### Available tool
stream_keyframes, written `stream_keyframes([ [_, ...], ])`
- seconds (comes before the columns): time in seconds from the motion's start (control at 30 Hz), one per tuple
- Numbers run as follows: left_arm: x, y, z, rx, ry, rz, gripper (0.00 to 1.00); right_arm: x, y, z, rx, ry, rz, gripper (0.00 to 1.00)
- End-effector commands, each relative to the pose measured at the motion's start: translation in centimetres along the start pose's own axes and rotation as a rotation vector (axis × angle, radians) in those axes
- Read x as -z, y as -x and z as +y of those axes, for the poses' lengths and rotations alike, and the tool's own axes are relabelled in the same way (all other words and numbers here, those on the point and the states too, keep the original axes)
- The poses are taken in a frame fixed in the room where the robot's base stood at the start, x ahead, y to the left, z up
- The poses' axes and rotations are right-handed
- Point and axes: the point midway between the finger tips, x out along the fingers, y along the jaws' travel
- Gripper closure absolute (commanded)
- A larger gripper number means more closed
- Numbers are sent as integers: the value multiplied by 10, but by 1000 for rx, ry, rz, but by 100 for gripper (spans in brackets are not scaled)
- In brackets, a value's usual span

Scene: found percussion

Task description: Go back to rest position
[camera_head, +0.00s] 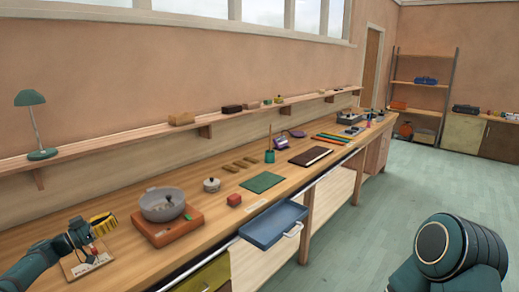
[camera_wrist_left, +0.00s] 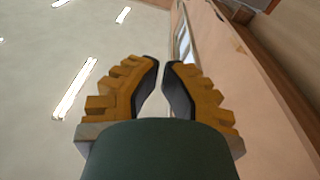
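My left gripper (camera_head: 103,223) is at the far left of the head view, above the near end of the workbench (camera_head: 225,223). Its yellow ribbed fingers also show in the left wrist view (camera_wrist_left: 161,65), with a clear gap between them. It is empty, with nothing between the fingers. My right gripper is not in view.
A grey pot (camera_head: 161,207) on an orange-brown base (camera_head: 170,234) stands just right of the left gripper. A lamp (camera_head: 36,122) stands on the wall shelf (camera_head: 130,135). The floor (camera_head: 375,215) at the right is clear.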

Motion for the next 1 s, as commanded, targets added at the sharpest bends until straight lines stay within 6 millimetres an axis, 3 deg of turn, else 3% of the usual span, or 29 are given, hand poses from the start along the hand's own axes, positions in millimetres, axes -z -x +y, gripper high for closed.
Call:
stream_keyframes([
  [0.03,-14,-23,13,-25,54,-44,100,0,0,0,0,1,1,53],
  [0.17,-57,-68,46,-53,201,-186,100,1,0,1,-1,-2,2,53],
  [0.3,-114,-113,99,-64,365,-381,100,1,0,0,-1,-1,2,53],
  [0.4,-161,-134,146,-48,473,-542,100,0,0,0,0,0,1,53],
  [0.5,-206,-143,198,-10,562,-707,100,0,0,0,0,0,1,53],
  [0.67,-270,-129,281,98,659,-951,100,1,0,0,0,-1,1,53],
  [0.8,-309,-95,346,217,695,-1111,100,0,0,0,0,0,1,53],
  [1.0,-334,-28,424,393,714,-1241,100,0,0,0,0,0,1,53],
])
